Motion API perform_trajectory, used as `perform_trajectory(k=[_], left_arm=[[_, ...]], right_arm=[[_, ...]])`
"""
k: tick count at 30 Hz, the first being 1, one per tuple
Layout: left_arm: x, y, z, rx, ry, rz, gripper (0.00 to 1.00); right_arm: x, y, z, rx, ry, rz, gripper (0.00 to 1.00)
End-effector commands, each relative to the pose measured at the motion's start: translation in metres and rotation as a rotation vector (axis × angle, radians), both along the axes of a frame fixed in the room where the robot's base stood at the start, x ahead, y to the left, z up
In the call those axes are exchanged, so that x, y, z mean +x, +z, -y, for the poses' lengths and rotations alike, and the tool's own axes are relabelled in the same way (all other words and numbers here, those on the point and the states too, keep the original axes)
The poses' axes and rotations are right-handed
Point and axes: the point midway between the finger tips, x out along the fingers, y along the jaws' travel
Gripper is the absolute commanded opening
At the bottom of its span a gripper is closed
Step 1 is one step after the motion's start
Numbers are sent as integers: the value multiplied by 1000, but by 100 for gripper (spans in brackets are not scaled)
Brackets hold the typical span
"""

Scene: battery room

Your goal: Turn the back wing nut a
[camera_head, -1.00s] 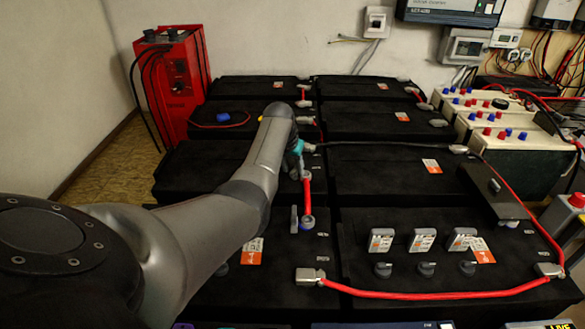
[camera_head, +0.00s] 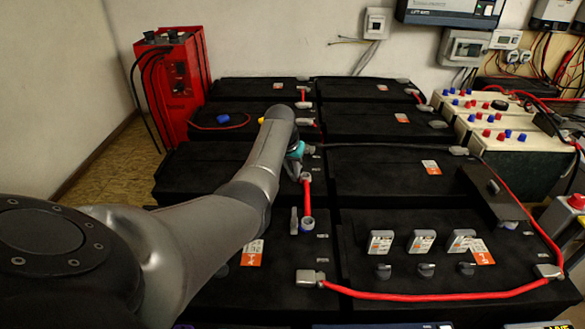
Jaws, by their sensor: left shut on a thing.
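My left arm reaches in from the left over the black batteries. My left gripper (camera_head: 298,150) is at its far end, beside the inner edge of the middle-row left battery (camera_head: 205,165). The gripper is mostly hidden behind my arm, with a teal part showing. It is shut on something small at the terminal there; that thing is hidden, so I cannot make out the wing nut. A red link cable (camera_head: 307,195) runs from just in front of the gripper to the front left battery. My right gripper is not in view.
Several black batteries stand in rows. A red cable (camera_head: 430,297) crosses the front right battery (camera_head: 380,265). A red charger (camera_head: 172,85) is at the back left.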

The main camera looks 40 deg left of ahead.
Motion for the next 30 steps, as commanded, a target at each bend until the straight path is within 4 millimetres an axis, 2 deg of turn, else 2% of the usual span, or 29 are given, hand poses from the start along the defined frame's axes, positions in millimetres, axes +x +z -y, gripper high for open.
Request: perform_trajectory(k=[1, 4, 9, 16, 27, 28, 30], left_arm=[[0, 2, 1, 0, 20, -4, 0], [0, 4, 3, -1, 89, -5, 0], [2, 3, 5, -1, 223, -4, 0], [3, 1, 6, 0, 336, -1, 0], [3, 0, 6, 0, 352, 0, 0], [3, 0, 6, 0, 352, 0, 18], [3, 0, 6, 1, 351, 0, 26]], right_arm=[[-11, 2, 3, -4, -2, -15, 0], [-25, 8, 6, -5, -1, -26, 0], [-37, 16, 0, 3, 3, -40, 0], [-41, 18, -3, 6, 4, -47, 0], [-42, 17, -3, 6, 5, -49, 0], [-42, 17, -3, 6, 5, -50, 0], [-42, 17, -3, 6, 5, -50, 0]])
